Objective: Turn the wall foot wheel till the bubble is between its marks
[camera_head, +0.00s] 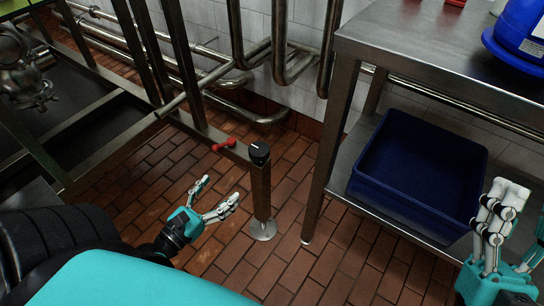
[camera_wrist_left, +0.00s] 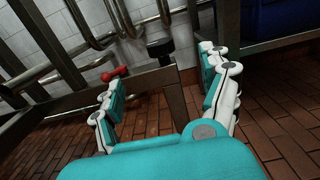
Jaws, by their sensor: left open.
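A black knob-like wheel (camera_head: 259,152) with a pale mark on top sits on the corner post of the metal frame near the wall; it also shows in the left wrist view (camera_wrist_left: 160,47). The post ends in a round foot plate (camera_head: 262,229) on the floor. A red piece (camera_head: 223,145) sits on the frame bar left of the wheel. I cannot make out a bubble or its marks. My left gripper (camera_head: 219,191) is open and empty, below and left of the wheel and apart from it. My right gripper (camera_head: 505,205) is in front of the shelf; its finger gap is unclear.
A steel table (camera_head: 420,45) stands to the right, with a dark blue bin (camera_head: 400,205) on its lower shelf and a blue container (camera_head: 518,35) on top. Pipes (camera_head: 280,55) run along the tiled wall behind the wheel. Brick floor (camera_head: 320,265) is clear between frame and table.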

